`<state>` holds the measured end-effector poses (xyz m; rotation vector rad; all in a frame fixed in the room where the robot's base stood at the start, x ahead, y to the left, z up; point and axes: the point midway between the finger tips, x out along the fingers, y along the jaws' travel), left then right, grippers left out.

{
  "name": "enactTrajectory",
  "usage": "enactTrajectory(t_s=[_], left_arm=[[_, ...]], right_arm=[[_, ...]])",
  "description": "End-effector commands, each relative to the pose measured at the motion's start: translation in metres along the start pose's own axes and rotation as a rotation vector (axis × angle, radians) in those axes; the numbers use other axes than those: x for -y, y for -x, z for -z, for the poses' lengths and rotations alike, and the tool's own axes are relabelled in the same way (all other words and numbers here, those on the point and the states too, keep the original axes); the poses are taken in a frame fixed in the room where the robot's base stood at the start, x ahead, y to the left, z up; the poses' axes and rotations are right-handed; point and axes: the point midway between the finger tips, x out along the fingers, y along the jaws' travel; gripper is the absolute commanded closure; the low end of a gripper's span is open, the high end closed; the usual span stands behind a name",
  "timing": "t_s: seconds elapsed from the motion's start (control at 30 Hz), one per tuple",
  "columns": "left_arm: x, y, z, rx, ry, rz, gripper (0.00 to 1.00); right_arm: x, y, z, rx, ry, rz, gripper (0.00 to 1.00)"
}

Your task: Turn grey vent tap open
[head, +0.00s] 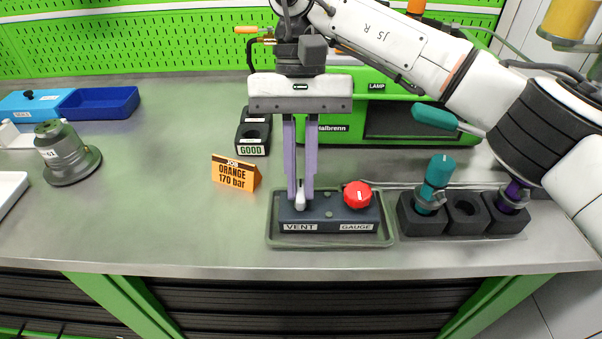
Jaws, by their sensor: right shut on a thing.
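The grey vent tap (300,198) stands on the left part of a dark block (328,215), above the label VENT. My right gripper (300,190) points straight down with its two purple fingers closed around the tap's light handle. The fingers hide part of the tap, and I cannot tell how far it is turned. A red knob (357,194) sits on the same block to the right, above the label GAUGE. My left gripper does not show.
The block stands in a shallow tray (390,238). Black holders (422,219) with a teal-handled tool (436,178) stand to the right. A green Halbrenn machine (345,127) stands behind. The bench is clear at left centre.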

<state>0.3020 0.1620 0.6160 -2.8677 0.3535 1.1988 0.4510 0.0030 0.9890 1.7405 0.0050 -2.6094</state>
Motion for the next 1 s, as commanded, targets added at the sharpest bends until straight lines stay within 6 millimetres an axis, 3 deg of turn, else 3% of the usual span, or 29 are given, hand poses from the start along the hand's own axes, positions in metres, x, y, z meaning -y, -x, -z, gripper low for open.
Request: enactTrajectory(t_s=[0.43,0.47,0.57,0.87,1.0], left_arm=[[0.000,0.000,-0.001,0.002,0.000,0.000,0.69],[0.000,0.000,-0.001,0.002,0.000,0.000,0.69],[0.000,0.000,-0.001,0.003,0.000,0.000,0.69],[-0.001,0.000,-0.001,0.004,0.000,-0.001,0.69],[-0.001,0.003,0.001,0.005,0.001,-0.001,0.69]], right_arm=[[0.000,0.002,0.000,-0.006,0.010,-0.002,1.00],[0.000,0.002,0.000,-0.006,0.010,-0.002,0.88],[0.000,0.002,0.000,-0.005,0.010,-0.002,0.71],[0.000,0.002,0.000,-0.003,0.008,-0.003,0.71],[0.000,0.014,0.000,-0.005,0.008,-0.004,0.71]])
